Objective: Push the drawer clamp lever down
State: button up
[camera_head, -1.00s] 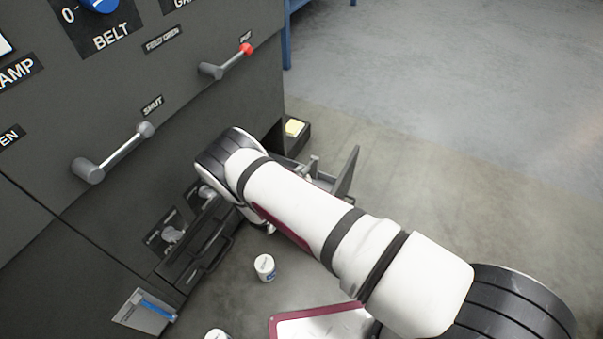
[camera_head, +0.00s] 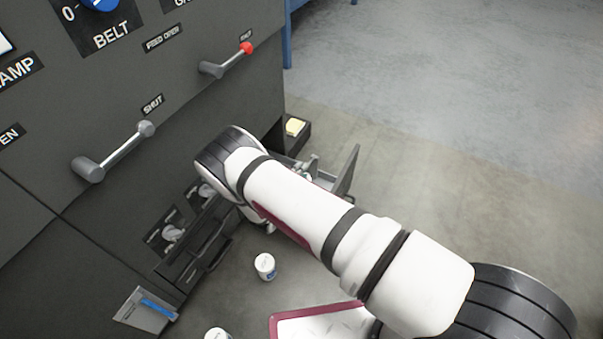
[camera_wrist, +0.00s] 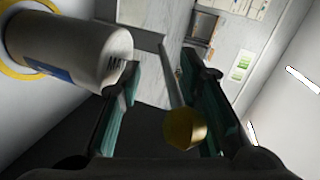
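A lever with a yellow knob (camera_wrist: 184,129) on a thin grey rod shows in the wrist view. The knob sits between the fingers of my gripper (camera_wrist: 160,68), close to the right finger. I cannot tell whether they touch. The fingers stand apart and hold nothing. In the head view, my arm hides the gripper and the yellow knob. An open drawer (camera_head: 346,172) sticks out low on the dark machine, with small grey metal fittings (camera_head: 312,168) showing beyond my arm. I cannot tell from the head view how the lever stands.
A white bottle (camera_wrist: 85,52) is close to the left finger. The machine front carries a red-knobbed lever (camera_head: 228,61) and a grey-knobbed lever (camera_head: 115,153). A white container (camera_head: 265,267) and a red-rimmed tray (camera_head: 290,318) are below. Floor at the right is clear.

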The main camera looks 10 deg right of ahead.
jog(key=v, duration=1.1)
jog(key=shift+s+a, duration=0.25)
jog(key=shift+s, duration=0.05)
jog(key=shift+r, duration=0.1)
jog(key=shift+c, duration=0.2)
